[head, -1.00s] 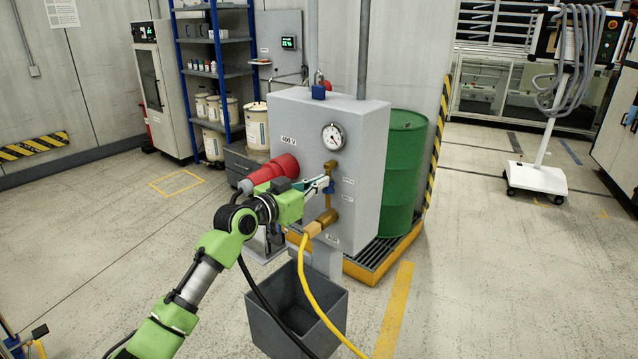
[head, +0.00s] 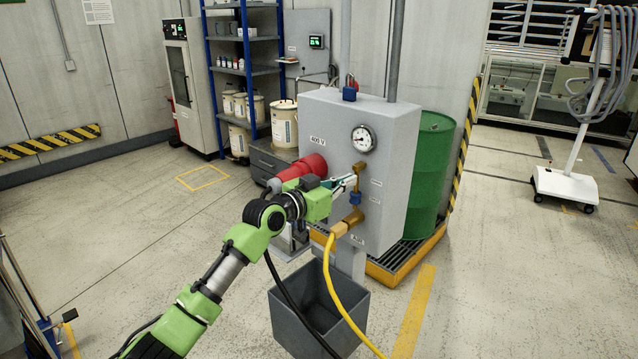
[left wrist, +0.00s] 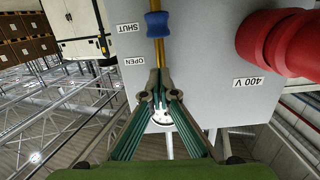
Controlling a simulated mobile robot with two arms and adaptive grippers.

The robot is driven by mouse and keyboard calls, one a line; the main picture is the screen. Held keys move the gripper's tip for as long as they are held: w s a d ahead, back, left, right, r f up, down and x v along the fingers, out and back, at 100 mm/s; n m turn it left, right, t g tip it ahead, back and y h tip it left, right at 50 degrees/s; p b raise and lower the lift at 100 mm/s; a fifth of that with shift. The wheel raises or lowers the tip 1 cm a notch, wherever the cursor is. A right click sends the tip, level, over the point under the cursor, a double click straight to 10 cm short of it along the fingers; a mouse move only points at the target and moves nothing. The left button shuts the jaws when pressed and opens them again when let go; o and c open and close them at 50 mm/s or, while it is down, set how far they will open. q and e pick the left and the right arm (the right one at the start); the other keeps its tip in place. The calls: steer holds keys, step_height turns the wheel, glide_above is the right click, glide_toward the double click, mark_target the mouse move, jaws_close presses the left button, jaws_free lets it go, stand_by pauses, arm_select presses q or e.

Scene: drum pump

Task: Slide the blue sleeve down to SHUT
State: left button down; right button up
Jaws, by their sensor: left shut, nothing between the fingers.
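The blue sleeve (head: 356,198) sits on a vertical brass rod (head: 359,175) on the front of the grey panel box. In the left wrist view, which is upside down, the sleeve (left wrist: 157,24) is level with the SHUT label (left wrist: 128,28). The OPEN label (left wrist: 134,61) is level with bare rod. My left gripper (head: 352,181) is shut and empty, its tips at the rod above the sleeve and apart from it. The gripper also shows in the left wrist view (left wrist: 159,76). My right gripper is not in view.
A red 400 V connector (head: 303,170) sticks out left of the rod, close to my left gripper. A brass fitting with a yellow hose (head: 338,285) is below the sleeve, above a grey bin (head: 340,325). A gauge (head: 362,138) is above. A green drum (head: 430,170) stands behind.

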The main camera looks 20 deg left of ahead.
arm_select(q)
steer(key=f+b+v, duration=0.1)
steer(key=b+v, duration=0.2)
steer(key=v, duration=0.7)
steer(key=shift+r, duration=0.5)
